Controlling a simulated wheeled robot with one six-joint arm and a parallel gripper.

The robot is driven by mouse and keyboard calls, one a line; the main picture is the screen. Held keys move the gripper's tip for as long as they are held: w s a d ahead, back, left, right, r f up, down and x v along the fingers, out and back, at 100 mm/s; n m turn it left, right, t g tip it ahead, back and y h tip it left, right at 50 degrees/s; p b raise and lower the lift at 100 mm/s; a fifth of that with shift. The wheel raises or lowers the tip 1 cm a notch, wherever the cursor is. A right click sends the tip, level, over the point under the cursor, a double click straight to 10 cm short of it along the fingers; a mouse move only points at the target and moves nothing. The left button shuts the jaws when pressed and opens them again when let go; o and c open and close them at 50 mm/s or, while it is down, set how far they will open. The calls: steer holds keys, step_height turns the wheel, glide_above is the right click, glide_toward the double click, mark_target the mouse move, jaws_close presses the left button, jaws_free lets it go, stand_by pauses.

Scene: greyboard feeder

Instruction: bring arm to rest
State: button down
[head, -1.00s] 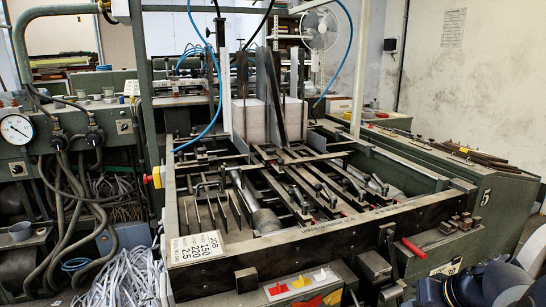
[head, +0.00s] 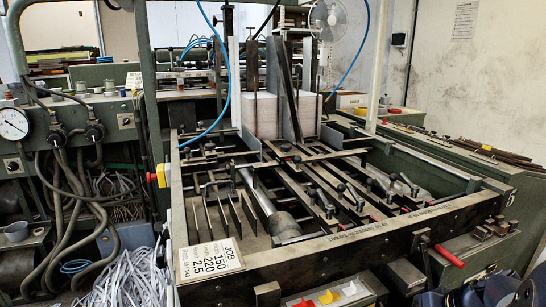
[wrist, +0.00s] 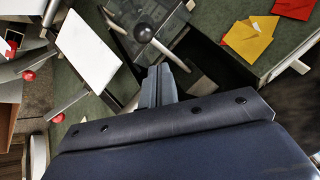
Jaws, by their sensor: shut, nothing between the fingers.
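My gripper (wrist: 157,86) shows in the wrist view with its two grey fingers together and nothing between them. It points toward a black ball knob (wrist: 143,32) on a metal part, apart from it as far as I can tell. My dark arm parts show at the lower right corner of the head view; the fingers are not visible there.
The feeder's front rail (head: 330,246) crosses the head view, with a red handle (head: 449,256) sticking out at right. Red and yellow cards show in the wrist view, with a yellow one (wrist: 250,38) at upper right.

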step_height(320, 180, up, 10)
steer(key=w+g+h+p, duration=0.2)
steer(key=g+p, duration=0.3)
steer(key=p, duration=1)
steer(key=shift+w+g+p, duration=0.35)
steer(key=shift+g, duration=0.05)
steer(key=shift+a+r, duration=0.1)
steer(key=shift+a, duration=0.1)
